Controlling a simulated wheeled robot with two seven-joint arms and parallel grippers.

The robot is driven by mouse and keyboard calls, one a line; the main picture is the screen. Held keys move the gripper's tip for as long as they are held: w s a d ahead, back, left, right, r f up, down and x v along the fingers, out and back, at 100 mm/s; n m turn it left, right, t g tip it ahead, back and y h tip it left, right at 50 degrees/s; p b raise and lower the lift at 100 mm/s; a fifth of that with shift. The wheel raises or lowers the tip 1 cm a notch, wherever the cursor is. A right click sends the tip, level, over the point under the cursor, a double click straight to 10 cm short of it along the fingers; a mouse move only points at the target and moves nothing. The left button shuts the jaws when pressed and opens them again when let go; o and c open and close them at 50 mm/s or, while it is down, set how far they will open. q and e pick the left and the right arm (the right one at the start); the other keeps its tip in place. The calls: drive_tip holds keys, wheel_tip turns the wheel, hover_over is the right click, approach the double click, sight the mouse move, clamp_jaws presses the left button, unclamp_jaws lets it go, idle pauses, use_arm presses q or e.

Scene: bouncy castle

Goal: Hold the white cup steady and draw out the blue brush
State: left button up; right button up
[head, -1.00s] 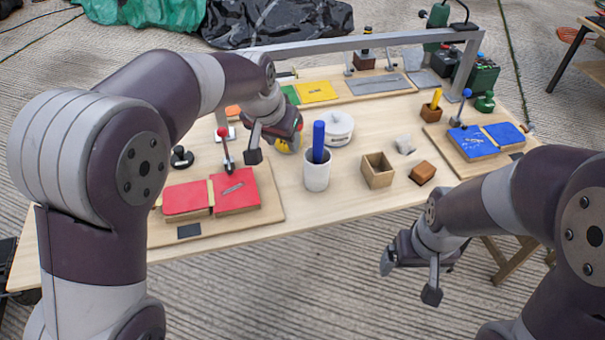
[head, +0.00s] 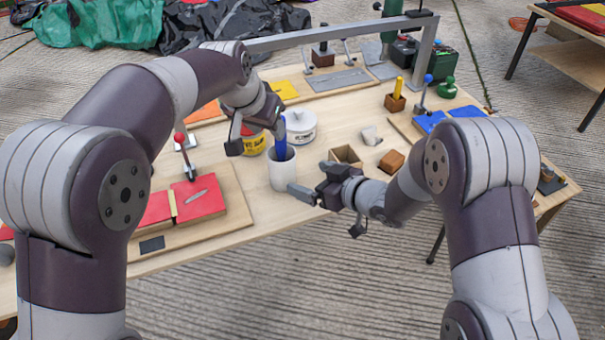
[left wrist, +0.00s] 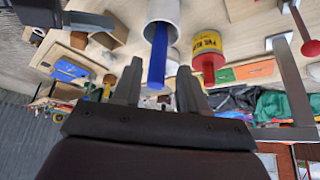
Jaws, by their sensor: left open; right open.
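The white cup (head: 283,174) stands upright on the wooden table, and the blue brush (head: 281,138) sticks up out of it. My left gripper (head: 256,136) is open above the cup, close to the top of the brush. In the left wrist view the brush (left wrist: 157,58) points out of the cup (left wrist: 163,14), its end between my spread fingers (left wrist: 158,68) with gaps at both sides. My right gripper (head: 328,211) is open at the table's front edge, just right of the cup. One finger reaches near the cup's lower side; whether it touches is unclear.
A yellow can (head: 253,146) and a white lidded pot (head: 300,127) stand close behind the cup. A wooden box (head: 346,155) is right beside my right gripper. A red board (head: 198,198) lies to the left. A grey metal frame (head: 330,34) spans the back.

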sight(280, 147)
drive_tip(key=x, duration=1.1)
drive_tip(key=shift+w+a+f, duration=0.1)
drive_tip(key=shift+w+f, duration=0.05)
drive_tip(key=c, duration=1.1)
use_arm(q)
drive_tip(key=o, duration=0.3)
drive_tip(key=r, duration=0.3)
drive_tip(key=shift+w+a+r, duration=0.1)
drive_tip(key=shift+a+r, duration=0.1)
drive_tip(key=shift+r, duration=0.1)
use_arm(e)
drive_tip(key=shift+c, duration=0.2)
use_arm(q)
drive_tip(key=x, duration=1.1)
drive_tip(key=shift+w+d+f, duration=0.15)
drive_tip(key=shift+d+f, duration=0.15)
drive_tip(key=shift+d, duration=0.05)
drive_tip(key=shift+c, duration=0.3)
